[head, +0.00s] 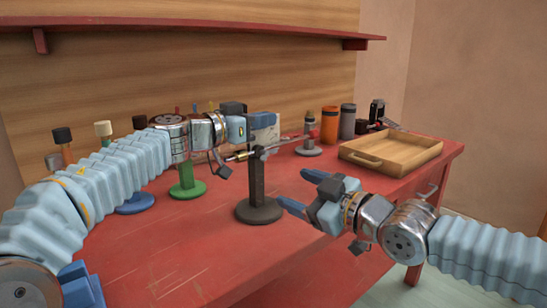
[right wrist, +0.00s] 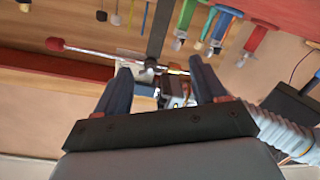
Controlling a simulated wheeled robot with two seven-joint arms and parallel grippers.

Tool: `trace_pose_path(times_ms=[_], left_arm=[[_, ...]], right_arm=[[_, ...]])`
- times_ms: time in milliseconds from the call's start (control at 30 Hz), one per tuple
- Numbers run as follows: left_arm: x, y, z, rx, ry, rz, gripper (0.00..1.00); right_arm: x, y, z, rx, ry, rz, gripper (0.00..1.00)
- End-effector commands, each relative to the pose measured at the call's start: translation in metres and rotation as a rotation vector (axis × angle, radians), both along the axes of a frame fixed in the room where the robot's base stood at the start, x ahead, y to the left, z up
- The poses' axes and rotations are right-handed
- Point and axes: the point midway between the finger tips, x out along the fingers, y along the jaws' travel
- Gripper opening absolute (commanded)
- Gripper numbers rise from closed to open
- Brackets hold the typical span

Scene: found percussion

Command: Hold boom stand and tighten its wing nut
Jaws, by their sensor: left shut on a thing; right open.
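The boom stand (head: 257,185) stands upright on its dark round base near the table's front edge. Its thin boom crosses the post top and ends in a red tip (head: 313,133); the red tip also shows in the right wrist view (right wrist: 55,44). My left gripper (head: 262,128) is shut at the top of the stand, where its fingers partly hide the post. My right gripper (head: 299,190) is open and empty, right of the post and apart from it. In the right wrist view the post (right wrist: 158,35) and clamp show beyond its open fingers (right wrist: 162,85). I cannot clearly make out the wing nut.
A green stand (head: 187,190) and a blue-based stand (head: 134,204) are to the left. A small grey stand (head: 309,149), an orange cylinder (head: 329,125) and a grey cylinder (head: 347,122) stand behind. A wooden tray (head: 390,152) lies at the right. The front table surface is clear.

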Motion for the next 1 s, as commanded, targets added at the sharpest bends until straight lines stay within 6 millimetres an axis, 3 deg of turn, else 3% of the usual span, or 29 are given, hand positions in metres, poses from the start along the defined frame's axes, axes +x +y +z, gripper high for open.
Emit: trace_pose_path(times_ms=[33,200,367,1000], left_arm=[[0.000,0.000,0.000,0.001,0.001,0.000,0.00],[0.000,0.000,0.000,0.001,0.001,0.000,0.00],[0.000,0.000,0.000,0.001,0.001,0.000,0.00],[0.000,0.000,0.000,0.000,0.000,0.000,0.00]], right_arm=[[-0.005,-0.010,0.010,0.042,0.009,-0.013,0.70],[-0.021,-0.022,0.034,0.125,0.023,-0.025,0.70],[-0.024,-0.023,0.042,0.149,0.028,-0.025,0.70],[0.031,0.024,0.043,0.147,0.024,-0.021,0.70]])
